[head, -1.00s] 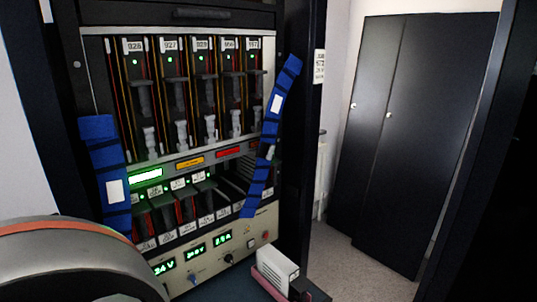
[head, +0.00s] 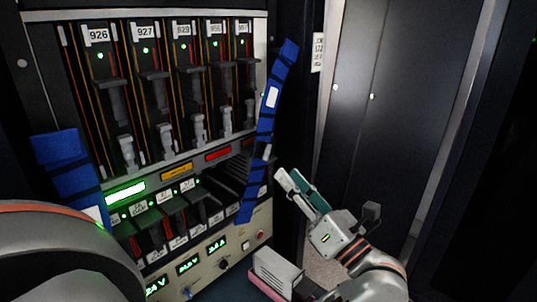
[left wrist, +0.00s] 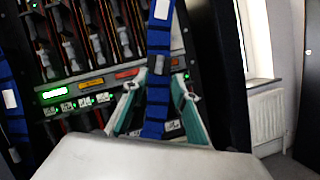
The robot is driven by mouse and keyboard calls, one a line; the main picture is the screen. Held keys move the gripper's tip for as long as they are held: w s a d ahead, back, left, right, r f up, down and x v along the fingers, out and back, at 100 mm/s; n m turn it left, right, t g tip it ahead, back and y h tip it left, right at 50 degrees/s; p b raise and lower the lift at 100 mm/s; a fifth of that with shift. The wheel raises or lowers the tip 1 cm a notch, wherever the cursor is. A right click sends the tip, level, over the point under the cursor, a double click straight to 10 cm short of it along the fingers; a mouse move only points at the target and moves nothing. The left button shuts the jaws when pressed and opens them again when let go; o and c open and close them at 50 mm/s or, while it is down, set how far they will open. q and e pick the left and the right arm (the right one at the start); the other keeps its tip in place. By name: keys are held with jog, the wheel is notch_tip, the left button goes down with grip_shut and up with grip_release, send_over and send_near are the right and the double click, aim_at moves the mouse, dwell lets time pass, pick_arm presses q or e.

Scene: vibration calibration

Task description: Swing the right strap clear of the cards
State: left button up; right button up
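The right strap (head: 270,115) is blue with dark bands and a white label. It hangs slanted down the right edge of the rack, its lower end in front of the lower card row. The upper cards (head: 155,105) stand in a row with number labels and green lights. My left gripper (head: 294,178) is open and empty just right of the strap's lower part, fingers towards the rack. In the left wrist view the strap (left wrist: 158,70) runs between the two open fingers (left wrist: 158,100); whether they touch it is unclear. My right gripper is not in view.
A left blue strap (head: 70,165) hangs at the rack's left side. Below the cards is a power supply panel (head: 210,255) with green displays. A small white box (head: 277,272) stands at lower front. Dark cabinets (head: 400,110) stand behind at right.

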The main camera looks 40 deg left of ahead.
aim_at(269, 154)
pick_arm(q)
jog(key=p+x, duration=0.1)
jog(key=x, duration=0.5)
jog(key=shift+a+r+p, duration=0.2)
jog(key=shift+a+p, duration=0.1)
jog(key=shift+p, duration=0.1)
jog(key=shift+w+a, duration=0.15)
jog(key=shift+a, duration=0.15)
grip_shut()
